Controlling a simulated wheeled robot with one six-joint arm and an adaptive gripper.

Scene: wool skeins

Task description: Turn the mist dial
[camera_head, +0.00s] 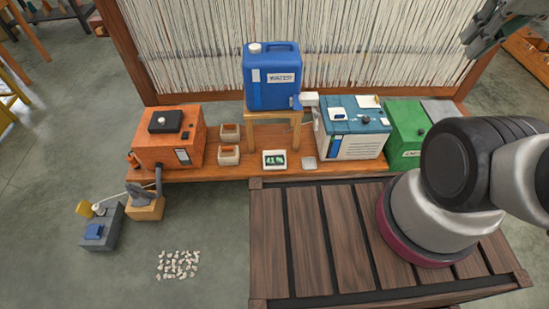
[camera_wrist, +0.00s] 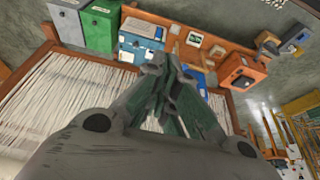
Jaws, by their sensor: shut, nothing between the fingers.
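A teal and white machine (camera_head: 352,145) stands on the bench right of the blue water jug (camera_head: 270,85). A small dark knob (camera_head: 366,120) is on its top, among pale panels; I cannot tell whether this is the mist dial. The machine also shows in the wrist view (camera_wrist: 136,49), beyond my fingers. My gripper (camera_head: 472,45) is high at the upper right of the head view, well apart from the machine. In the wrist view my gripper (camera_wrist: 163,78) has its fingers together, with nothing between them, and hides part of the jug.
A green box (camera_head: 403,128) with a dark knob stands right of the machine. An orange box (camera_head: 168,138) with a black top piece stands left. A small green display (camera_head: 274,160) sits on the bench (camera_head: 230,173). White loom threads (camera_head: 200,50) rise behind.

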